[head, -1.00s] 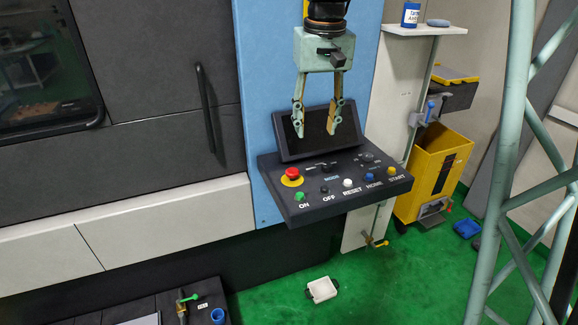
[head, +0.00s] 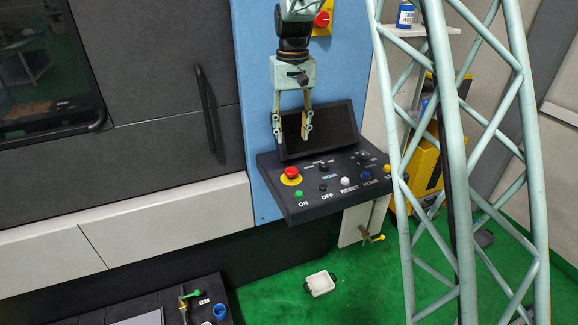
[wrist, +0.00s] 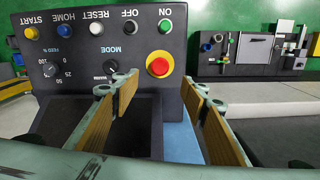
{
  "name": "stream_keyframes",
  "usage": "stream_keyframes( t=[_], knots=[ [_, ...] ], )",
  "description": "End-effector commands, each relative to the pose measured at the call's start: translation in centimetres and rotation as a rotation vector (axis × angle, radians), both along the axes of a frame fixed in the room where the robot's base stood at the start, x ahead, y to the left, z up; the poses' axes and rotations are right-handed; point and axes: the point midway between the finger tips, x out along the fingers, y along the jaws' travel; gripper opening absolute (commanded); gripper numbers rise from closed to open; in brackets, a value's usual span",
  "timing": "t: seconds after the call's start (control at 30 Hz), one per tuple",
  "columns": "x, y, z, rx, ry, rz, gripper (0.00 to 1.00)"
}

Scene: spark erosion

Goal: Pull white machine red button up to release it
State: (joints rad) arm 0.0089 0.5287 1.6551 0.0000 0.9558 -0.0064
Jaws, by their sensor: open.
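The red mushroom button (head: 291,172) sits on a yellow ring at the left of the dark control panel (head: 330,200). It is also clear in the wrist view (wrist: 159,63), right of centre. I cannot tell if it is pressed in. My gripper (head: 292,137) is open and empty, pointing down. In the head view it appears above the button, in front of the dark screen (head: 334,128). In the wrist view the fingers of my gripper (wrist: 160,86) spread on either side below the button in the picture, apart from it.
The green ON button (head: 299,196), black OFF knob (head: 323,189), white RESET button (head: 346,182) and MODE knob (wrist: 111,67) are close by. Another red button (head: 322,19) is on a yellow plate higher up. A vertical handle (head: 206,108) is left.

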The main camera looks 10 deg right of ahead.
Motion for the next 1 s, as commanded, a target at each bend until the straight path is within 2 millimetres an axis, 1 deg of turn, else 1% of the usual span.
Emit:
stream_keyframes(
  t=[0.17, 0.5, 0.67, 0.87, 1.0],
  knots=[
    [0.4, 0.0, -0.3, 0.0, 0.002, 0.0, 0.41],
    [0.3, 0.0, -0.4, 0.0, 0.002, 0.0, 0.41],
    [0.3, 0.0, -0.8, 0.0, 0.003, 0.0, 0.41],
    [0.3, 0.0, -2.2, 0.0, 0.003, 0.0, 0.41],
    [0.3, 0.0, -3.8, 0.0, 0.005, 0.0, 0.41]
  ],
)
